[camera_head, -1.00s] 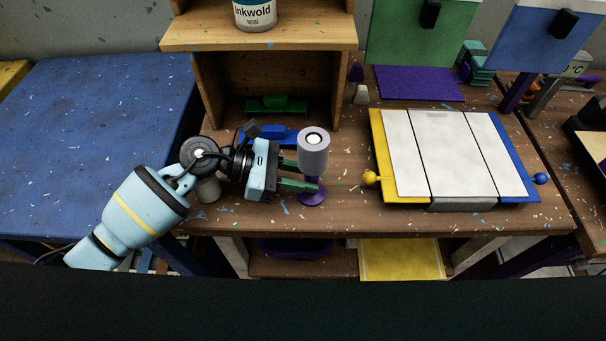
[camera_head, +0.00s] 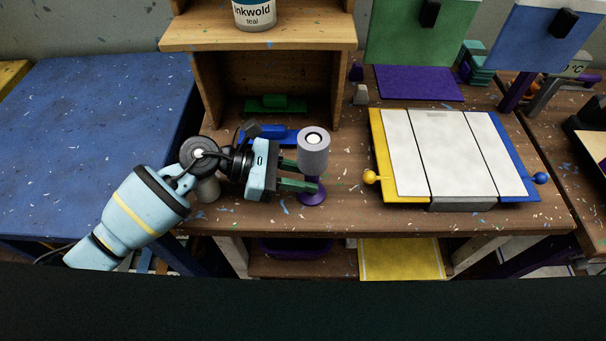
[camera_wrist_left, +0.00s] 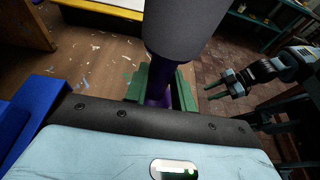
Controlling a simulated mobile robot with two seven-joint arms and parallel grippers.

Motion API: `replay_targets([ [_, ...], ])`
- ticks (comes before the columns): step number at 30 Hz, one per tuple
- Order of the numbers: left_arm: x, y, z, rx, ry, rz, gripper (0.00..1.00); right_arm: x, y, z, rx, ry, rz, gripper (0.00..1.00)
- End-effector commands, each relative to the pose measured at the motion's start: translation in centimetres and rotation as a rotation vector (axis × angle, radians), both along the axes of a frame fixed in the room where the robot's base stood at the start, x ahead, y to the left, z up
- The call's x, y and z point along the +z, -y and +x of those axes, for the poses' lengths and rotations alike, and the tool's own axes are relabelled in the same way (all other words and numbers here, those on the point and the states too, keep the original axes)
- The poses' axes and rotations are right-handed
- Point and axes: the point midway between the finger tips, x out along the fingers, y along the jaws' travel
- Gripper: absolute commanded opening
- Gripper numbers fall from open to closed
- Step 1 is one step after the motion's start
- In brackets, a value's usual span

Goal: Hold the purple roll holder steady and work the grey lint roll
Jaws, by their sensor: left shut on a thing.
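The purple roll holder (camera_head: 312,196) stands upright on the brown workbench, its round base near the front edge. The grey lint roll (camera_head: 314,154) sits upright on top of it, with a white core end showing. In the left wrist view the roll (camera_wrist_left: 185,28) is cut off at the top, above the purple stem (camera_wrist_left: 158,92). My left gripper (camera_head: 306,177) comes from the left with green fingers shut on the holder's stem, below the roll. My right gripper (camera_wrist_left: 208,92) shows only in the left wrist view, at the right, apart from the holder, its green fingers spread and empty.
A wooden shelf (camera_head: 258,40) with a teal ink tin stands behind. A blue block (camera_head: 270,133) lies behind my left gripper. A hinged white-panelled screen (camera_head: 452,150) with yellow and blue edges lies to the right. Bare bench lies between it and the holder.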

Motion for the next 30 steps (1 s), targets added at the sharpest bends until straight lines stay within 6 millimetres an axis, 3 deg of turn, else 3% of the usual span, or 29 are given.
replay_targets([
  [1, -0.24, -0.03, -0.08, -0.001, -0.004, 0.003, 0.23, -0.03, -0.05, -0.01, -0.001, 0.0, 0.001, 0.36],
  [6, -0.25, -0.03, -0.08, -0.001, -0.004, 0.004, 0.01, -0.03, -0.06, -0.01, -0.001, 0.0, 0.001, 0.36],
  [30, -0.62, -0.04, -0.13, -0.001, -0.006, 0.006, 0.0, -0.34, 0.27, -0.27, 0.009, -0.006, -0.008, 0.36],
])
